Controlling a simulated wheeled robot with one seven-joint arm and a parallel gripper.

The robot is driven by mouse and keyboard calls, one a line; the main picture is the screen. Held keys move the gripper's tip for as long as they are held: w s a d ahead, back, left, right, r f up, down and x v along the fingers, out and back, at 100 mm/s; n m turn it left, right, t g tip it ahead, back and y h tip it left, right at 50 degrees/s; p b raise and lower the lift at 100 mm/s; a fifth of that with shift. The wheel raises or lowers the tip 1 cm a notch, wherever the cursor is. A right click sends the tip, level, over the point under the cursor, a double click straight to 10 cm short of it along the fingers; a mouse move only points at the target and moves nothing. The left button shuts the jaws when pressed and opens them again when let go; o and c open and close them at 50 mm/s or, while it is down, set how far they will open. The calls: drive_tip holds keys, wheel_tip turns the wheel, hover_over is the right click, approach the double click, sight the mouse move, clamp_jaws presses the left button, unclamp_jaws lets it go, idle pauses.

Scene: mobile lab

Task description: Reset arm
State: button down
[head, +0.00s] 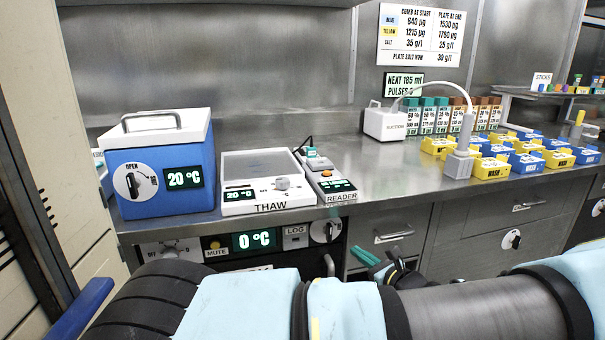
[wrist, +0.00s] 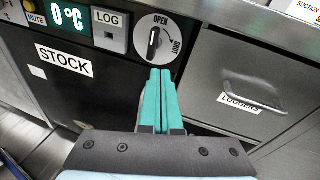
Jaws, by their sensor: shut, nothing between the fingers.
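My gripper (wrist: 160,72) has two teal fingers pressed together with nothing between them. In the wrist view it stands in front of the STOCK unit (wrist: 60,95), with its tips just below the OPEN/SHUT dial (wrist: 155,38). I cannot tell whether the tips touch the front. In the head view the gripper (head: 357,251) shows low in the middle, below the counter edge, close to the drawer front. My arm crosses the bottom of the head view.
The steel counter (head: 365,185) carries a blue cooler box (head: 150,195), a THAW plate (head: 262,165), a READER (head: 325,180), a white suction device (head: 385,123) and several yellow and blue boxes (head: 490,170). The LOGGERS drawer (wrist: 250,85) is closed, its handle standing out.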

drive_tip(key=s+a+r+n+g+y+p, duration=0.1)
drive_tip(key=s+a+r+n+g+p, duration=0.1)
drive_tip(key=a+n+g, duration=0.55)
drive_tip(key=s+a+r+n+g+y+p, duration=0.1)
drive_tip(key=s+a+r+n+g, duration=0.25)
drive_tip(key=a, duration=0.65)
drive_tip(key=s+a+r+n+g+h+p, duration=0.1)
drive_tip(key=s+a+r+n+h+p, duration=0.1)
drive_tip(key=r+n, duration=0.6)
drive_tip(key=s+a+r+n+g+h+p, duration=0.1)
drive_tip(key=s+a+r+n+h+p, duration=0.1)
drive_tip(key=s+a+r+n+h, duration=0.2)
wheel_tip(320, 180, up, 6)
drive_tip(key=a+n+h, duration=0.1)
drive_tip(key=n+h, duration=0.2)
drive_tip(key=n, duration=0.2)
drive_tip(key=shift+s+a+p, duration=0.2)
drive_tip(key=shift+a+p, duration=0.15)
drive_tip(key=shift+p, duration=0.05)
